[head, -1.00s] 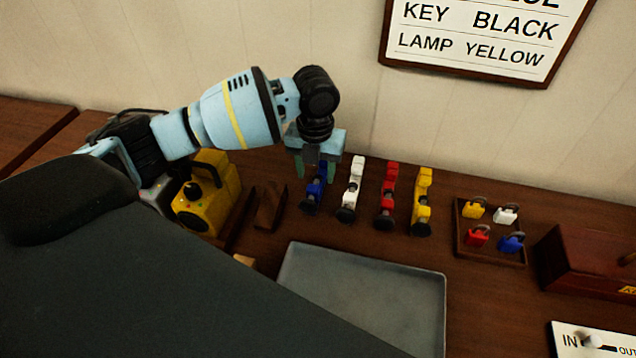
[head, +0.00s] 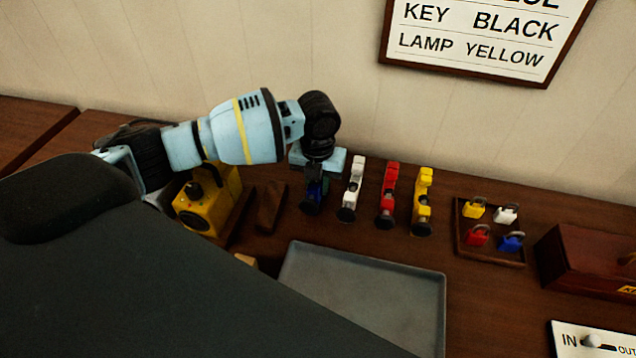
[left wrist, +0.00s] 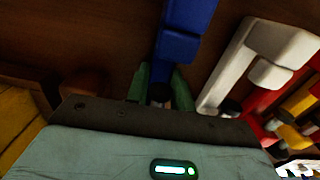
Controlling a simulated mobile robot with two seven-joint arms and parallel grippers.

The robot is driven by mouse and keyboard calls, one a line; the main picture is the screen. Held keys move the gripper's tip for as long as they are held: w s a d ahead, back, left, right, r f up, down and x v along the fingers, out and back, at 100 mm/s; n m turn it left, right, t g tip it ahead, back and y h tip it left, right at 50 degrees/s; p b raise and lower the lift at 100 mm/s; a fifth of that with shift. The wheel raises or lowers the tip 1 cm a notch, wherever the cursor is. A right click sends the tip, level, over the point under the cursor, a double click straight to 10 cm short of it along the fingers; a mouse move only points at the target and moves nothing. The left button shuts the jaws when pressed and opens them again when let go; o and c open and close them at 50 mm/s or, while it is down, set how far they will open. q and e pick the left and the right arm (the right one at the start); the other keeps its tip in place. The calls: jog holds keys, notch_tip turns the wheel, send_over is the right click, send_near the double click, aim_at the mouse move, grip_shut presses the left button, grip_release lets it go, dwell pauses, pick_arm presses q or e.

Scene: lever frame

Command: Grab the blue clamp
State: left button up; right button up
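The blue clamp (head: 313,196) stands at the left end of a row of clamps at the back of the bench. My left gripper (head: 318,184) is down over it, pointing at the bench. In the left wrist view the green fingertips (left wrist: 160,88) lie close on both sides of the blue clamp (left wrist: 183,35), with a dark part of it between them. The gripper looks shut on the clamp, which still stands in its place; the palm hides some of the contact. My right gripper is not in view.
A white clamp (head: 352,190) stands close on the right, then a red clamp (head: 388,196) and a yellow clamp (head: 423,200). A brown wooden block (head: 270,207) and a yellow device (head: 208,205) are on the left. A grey tray (head: 365,263) lies in front.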

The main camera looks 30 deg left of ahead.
pick_arm(q)
grip_shut()
jog(key=shift+r, duration=0.1)
notch_tip(320, 180, up, 10)
dwell(0.6)
